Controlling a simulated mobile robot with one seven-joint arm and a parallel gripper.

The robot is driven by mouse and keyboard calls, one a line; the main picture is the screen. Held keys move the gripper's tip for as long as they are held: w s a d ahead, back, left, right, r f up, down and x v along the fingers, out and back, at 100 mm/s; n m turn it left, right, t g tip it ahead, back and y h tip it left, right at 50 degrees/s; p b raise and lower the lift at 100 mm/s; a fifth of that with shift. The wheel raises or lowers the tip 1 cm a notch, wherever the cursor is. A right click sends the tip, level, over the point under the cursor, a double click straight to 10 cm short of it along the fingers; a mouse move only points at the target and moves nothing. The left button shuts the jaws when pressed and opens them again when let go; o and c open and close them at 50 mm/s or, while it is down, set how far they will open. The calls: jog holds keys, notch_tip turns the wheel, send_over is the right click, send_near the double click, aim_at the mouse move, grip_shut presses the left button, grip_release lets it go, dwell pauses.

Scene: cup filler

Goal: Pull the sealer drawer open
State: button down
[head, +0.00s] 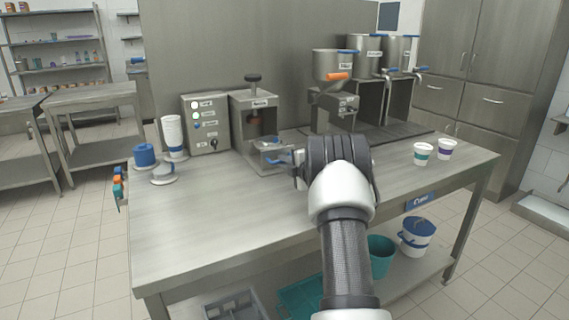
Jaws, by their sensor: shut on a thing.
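The sealer (250,125) is a grey metal box with a dark knob on top, standing on the steel table left of centre. Its drawer (270,146) shows at the lower front, with a light top and a blue handle (278,161) towards my arm. My gripper (291,161) is at the front of the drawer, shut on the blue handle. My wrist hides most of the fingers and part of the handle. How far the drawer is out is hard to tell.
A control box (207,124) and stacked cups (173,137) stand left of the sealer. A blue lid stack (144,156) is further left. A dispenser with a hopper (333,66) stands behind my arm. Two cups (423,154) (447,149) stand at the right. The front left tabletop is clear.

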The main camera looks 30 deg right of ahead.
jog(key=c, duration=1.8)
grip_release()
jog(key=p+v, duration=0.1)
jog(key=v, duration=1.6)
jog(key=shift+s+r+p, duration=0.1)
jog(key=shift+s+p, duration=0.1)
jog(key=shift+p, duration=0.2)
jog(key=shift+a, duration=0.1)
